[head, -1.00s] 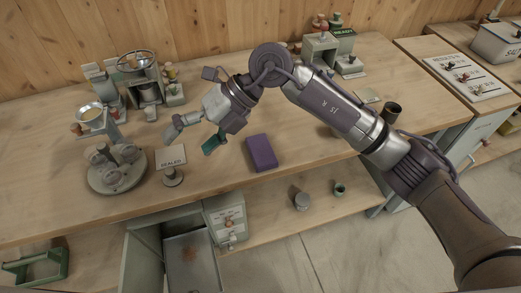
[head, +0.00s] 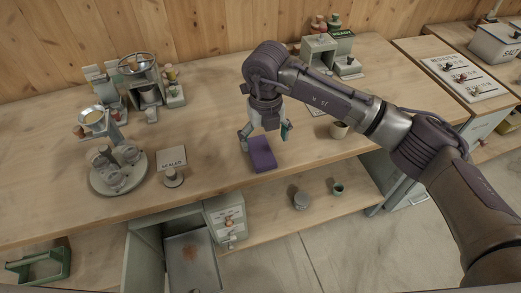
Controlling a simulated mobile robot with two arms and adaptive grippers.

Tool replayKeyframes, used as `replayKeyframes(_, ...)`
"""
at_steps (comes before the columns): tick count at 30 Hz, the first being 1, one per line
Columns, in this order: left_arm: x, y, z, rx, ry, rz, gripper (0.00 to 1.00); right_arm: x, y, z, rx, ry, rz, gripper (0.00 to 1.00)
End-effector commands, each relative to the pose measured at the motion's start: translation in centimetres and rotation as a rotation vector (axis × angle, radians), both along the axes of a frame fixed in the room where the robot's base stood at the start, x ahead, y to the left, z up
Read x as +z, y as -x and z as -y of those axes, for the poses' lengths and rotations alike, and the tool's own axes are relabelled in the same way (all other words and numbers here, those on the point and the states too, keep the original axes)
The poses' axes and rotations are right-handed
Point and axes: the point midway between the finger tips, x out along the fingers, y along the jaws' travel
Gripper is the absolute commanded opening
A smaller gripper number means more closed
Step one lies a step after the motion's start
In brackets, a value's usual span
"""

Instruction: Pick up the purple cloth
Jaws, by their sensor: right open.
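The purple cloth (head: 262,155) is a folded block lying on the wooden bench top near its front edge. My right gripper (head: 265,141) hangs pointing down just above and at the back of the cloth. Its two fingers are spread, one at the left of the cloth and one at its right. The gripper is open and holds nothing. I cannot tell whether the fingertips touch the cloth or the bench. My left gripper is not in view.
A "SEALED" sign (head: 172,158) and a round base with grey knobs (head: 118,171) stand to the left. Machines stand behind at left and a "READY" station (head: 320,48) at back right. A shelf (head: 310,205) lies below the bench.

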Motion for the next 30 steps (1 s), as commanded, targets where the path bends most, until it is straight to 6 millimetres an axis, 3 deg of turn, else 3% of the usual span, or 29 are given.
replayKeyframes(10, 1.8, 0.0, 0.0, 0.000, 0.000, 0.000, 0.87, -4.4, 0.7, -0.4, -0.001, -0.001, -0.003, 0.92)
replayKeyframes(19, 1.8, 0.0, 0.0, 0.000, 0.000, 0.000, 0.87, -5.1, 0.7, -0.4, 0.001, -0.001, 0.001, 0.92)
replayKeyframes(30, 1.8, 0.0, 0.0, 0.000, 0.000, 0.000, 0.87, -5.1, 0.7, -0.4, 0.000, -0.001, 0.000, 0.32)
